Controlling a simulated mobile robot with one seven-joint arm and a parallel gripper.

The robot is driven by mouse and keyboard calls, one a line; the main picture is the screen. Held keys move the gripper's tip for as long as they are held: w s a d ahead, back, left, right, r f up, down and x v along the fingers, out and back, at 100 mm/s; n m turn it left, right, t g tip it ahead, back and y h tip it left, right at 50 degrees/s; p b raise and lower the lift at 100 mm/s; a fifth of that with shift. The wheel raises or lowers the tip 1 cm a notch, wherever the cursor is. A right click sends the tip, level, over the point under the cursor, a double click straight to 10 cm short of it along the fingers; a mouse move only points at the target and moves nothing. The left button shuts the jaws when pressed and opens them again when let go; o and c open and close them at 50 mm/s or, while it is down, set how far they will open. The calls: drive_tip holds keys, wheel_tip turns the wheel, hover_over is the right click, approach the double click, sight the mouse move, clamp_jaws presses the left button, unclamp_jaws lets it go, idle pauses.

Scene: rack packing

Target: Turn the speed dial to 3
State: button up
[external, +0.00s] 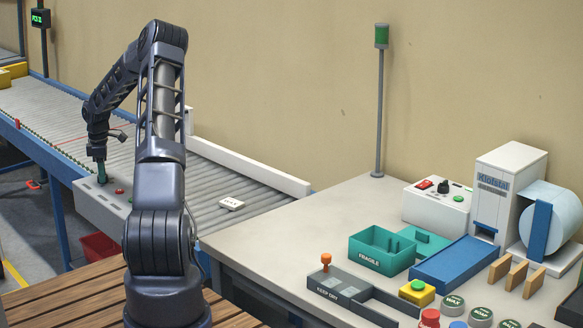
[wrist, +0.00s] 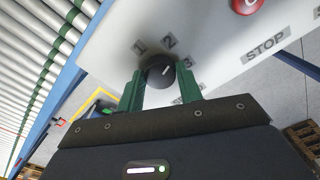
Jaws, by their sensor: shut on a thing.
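The speed dial (wrist: 158,67), a round black knob with a small white mark, stands on a pale control panel (wrist: 105,55) in the wrist view. Printed numbers 1, 2 and 3 curve around its far and right sides. The white mark points up and right, roughly towards the 3; its exact alignment is hard to tell. My gripper (wrist: 160,82) has its green fingers shut on the dial, one on each side. In the external view my gripper (external: 101,174) reaches down to the control box (external: 89,198) beside the conveyor; the dial is hidden there.
A red stop button (wrist: 247,4) sits on the panel near the STOP label. The roller conveyor (external: 205,180) runs behind the box, carrying a white WAX item (external: 231,204). The table (external: 330,215) at right holds bins, a printer and another box with a black knob (external: 445,187).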

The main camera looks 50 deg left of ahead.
drive_tip(key=m, duration=0.3)
drive_tip(key=shift+m, duration=2.6)
drive_tip(key=o, duration=1)
drive_tip(key=shift+r, duration=0.1)
wheel_tip(320, 180, up, 11)
